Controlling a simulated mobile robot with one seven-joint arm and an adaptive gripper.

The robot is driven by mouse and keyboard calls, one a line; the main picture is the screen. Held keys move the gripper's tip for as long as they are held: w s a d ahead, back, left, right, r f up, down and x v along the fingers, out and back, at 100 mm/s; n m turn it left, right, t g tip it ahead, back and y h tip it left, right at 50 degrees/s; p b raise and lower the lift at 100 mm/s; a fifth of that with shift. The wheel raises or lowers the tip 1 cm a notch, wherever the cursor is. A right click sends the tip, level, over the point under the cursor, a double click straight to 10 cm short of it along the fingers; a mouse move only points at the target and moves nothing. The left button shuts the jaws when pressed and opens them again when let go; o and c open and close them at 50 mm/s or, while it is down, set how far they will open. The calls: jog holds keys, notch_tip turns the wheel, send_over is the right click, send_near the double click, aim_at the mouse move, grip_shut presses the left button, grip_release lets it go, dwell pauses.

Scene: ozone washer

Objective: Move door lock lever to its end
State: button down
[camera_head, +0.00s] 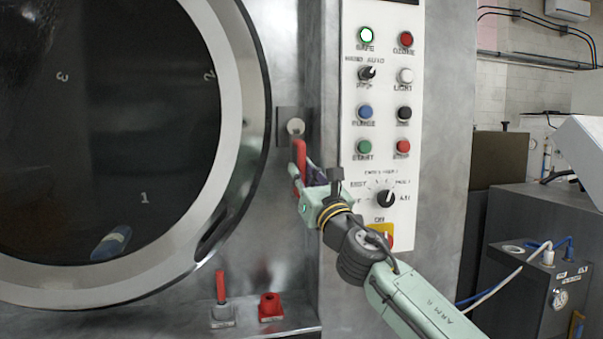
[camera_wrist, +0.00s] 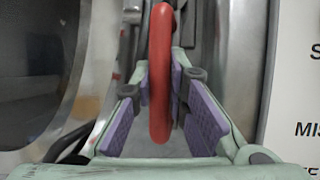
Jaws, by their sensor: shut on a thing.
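In the wrist view the lever (camera_wrist: 161,60) runs down the middle, between the purple finger pads. My gripper (camera_head: 308,174) is at the lower part of the lever, coming from the right. The wrist view also shows my gripper (camera_wrist: 161,95) closed around the lever, one pad on each side. The contact faces are partly hidden behind the lever.
The round washer door (camera_head: 228,130) lies left of the lever. A white control panel (camera_head: 385,130) with buttons and knobs is close on the right. Below, a short red handle (camera_head: 220,286) and a red fitting (camera_head: 270,305) stand on a metal ledge.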

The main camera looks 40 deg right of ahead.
aim_at(303, 143)
jog(key=c, duration=1.6)
grip_release()
jog(key=shift+o, duration=0.2)
jog(key=shift+r, duration=0.1)
notch_tip(303, 143, up, 10)
jog(key=shift+f, duration=0.1)
